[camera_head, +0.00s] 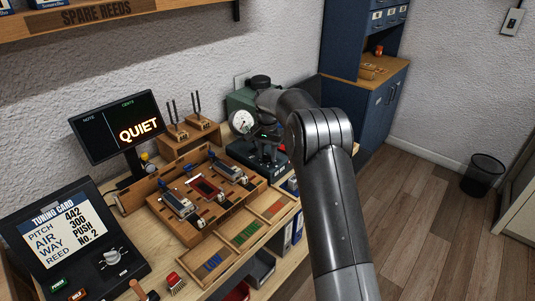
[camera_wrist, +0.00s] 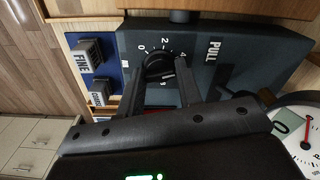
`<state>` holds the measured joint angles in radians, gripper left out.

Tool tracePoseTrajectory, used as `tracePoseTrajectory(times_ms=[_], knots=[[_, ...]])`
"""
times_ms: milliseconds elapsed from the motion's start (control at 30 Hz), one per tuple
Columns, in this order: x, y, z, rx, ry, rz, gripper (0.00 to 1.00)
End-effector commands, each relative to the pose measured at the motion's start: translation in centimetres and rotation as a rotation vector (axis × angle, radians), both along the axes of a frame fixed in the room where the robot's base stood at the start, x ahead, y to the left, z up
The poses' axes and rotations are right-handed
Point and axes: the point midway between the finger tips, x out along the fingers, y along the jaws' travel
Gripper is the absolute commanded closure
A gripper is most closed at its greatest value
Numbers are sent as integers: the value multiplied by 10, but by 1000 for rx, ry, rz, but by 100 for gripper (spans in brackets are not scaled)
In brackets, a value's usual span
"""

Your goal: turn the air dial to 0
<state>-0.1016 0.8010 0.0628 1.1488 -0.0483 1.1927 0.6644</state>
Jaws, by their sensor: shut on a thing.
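The air dial (camera_wrist: 154,64) is a round black knob on a dark panel, with white numbers 0, 2 and 4 around its upper side in the wrist view. My gripper (camera_wrist: 160,72) has one finger on each side of the knob and is shut on it. The pointer's exact setting is not clear to me, and the lower part of the dial is partly covered by the fingers. In the head view, my arm reaches to the dark air unit (camera_head: 270,170) at the back of the bench, and the dial is hidden there.
A white round gauge (camera_head: 242,121) stands beside my wrist; its red needle shows in the wrist view. A wooden reed tray (camera_head: 200,229), tuning card screen (camera_head: 62,225) and QUIET display (camera_head: 118,125) stand left.

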Motion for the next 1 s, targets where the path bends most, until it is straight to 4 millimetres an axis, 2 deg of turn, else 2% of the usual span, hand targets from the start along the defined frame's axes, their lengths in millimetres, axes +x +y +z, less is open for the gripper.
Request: tracePoseTrajectory(times_ms=[1000], knots=[[0,0,-1,1,1,965,90]])
